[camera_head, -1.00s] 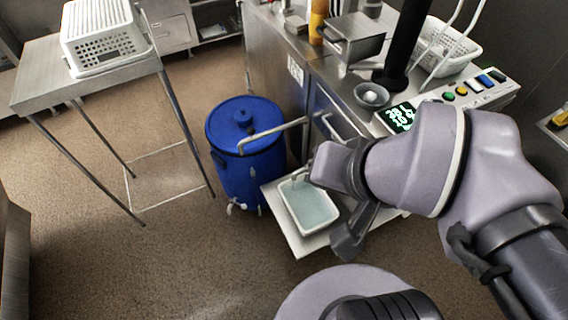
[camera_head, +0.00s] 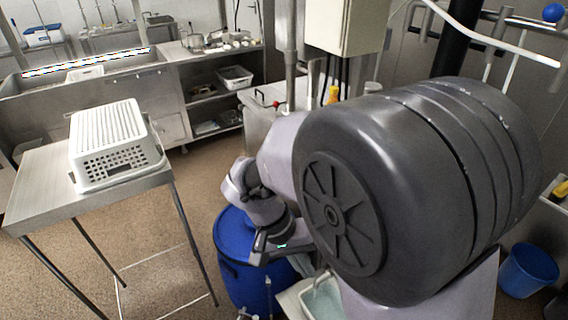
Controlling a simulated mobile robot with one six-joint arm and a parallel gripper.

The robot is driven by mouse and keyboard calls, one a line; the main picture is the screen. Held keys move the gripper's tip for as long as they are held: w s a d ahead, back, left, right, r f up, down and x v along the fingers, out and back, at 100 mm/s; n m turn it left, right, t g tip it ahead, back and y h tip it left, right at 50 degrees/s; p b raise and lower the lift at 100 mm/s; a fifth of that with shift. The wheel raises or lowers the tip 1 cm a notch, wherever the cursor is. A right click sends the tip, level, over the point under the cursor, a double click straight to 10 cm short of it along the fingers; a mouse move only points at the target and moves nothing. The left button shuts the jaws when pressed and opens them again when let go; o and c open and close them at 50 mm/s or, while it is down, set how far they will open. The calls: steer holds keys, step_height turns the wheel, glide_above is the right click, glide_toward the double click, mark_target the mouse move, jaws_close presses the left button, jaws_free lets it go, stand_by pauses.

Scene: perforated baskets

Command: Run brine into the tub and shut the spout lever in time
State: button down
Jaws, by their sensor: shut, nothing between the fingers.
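The blue drum (camera_head: 237,262) stands on the floor at lower centre, partly behind my arm. The white tub (camera_head: 322,302) with pale liquid is right of it, cut by the bottom edge and partly hidden by my arm. Small metal fittings, seemingly the spout (camera_head: 243,313), show at the drum's foot at the bottom edge; the lever's position cannot be made out.
A perforated white basket (camera_head: 108,165) sits upside down on a steel table (camera_head: 40,185) at left. A steel sink counter (camera_head: 150,85) runs along the back. A blue bucket (camera_head: 528,270) stands at lower right. Floor is free between table and drum.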

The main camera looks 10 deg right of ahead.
step_height(320, 180, down, 32)
steer(key=w+n+t+h, duration=0.3)
steer(key=n+t+h, duration=0.3)
steer(key=h, duration=0.5)
steer(key=b+x, duration=0.2)
steer(key=x, duration=1.2)
steer(key=shift+f+n, duration=0.3)
steer(key=shift+w+d, duration=0.1)
steer(key=shift+s+d, duration=0.15)
steer(key=shift+d, duration=0.6)
steer(key=shift+s+d, duration=0.15)
steer(key=shift+d, duration=0.6)
